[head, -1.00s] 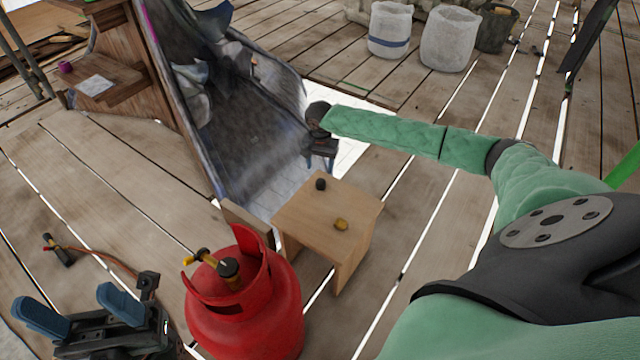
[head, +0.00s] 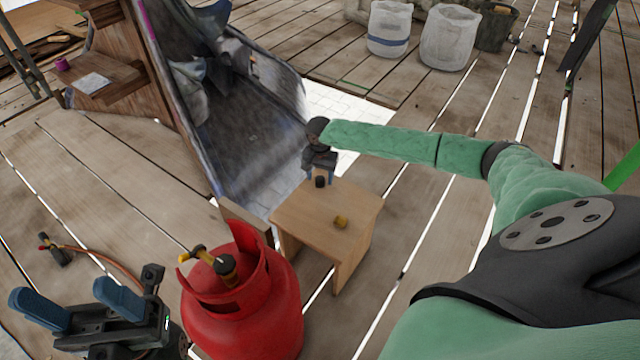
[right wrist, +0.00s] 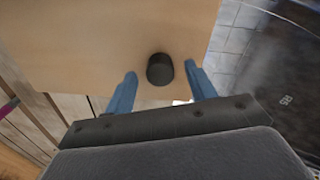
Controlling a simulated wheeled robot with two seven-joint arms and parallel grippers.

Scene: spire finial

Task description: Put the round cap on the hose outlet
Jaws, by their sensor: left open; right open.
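A small black round cap (head: 320,182) stands on the wooden stool (head: 300,215), near its far edge. My right gripper (head: 319,176) is open above the stool's far edge, with the cap between its fingers. In the right wrist view the cap (right wrist: 160,69) sits between the two blue fingertips, apart from both. A red gas bottle (head: 255,315) stands in front of the stool with a yellow valve fitting (head: 197,254) on top; I cannot make out which end is the hose outlet. My left gripper (head: 78,304) is open and empty, left of the bottle.
A small yellow piece (head: 341,221) lies on the stool, nearer me. A torch (head: 55,250) with an orange hose (head: 105,258) lies on the plank floor at left. A large grey chute (head: 250,130) rises behind the stool. White buckets (head: 447,38) stand far back.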

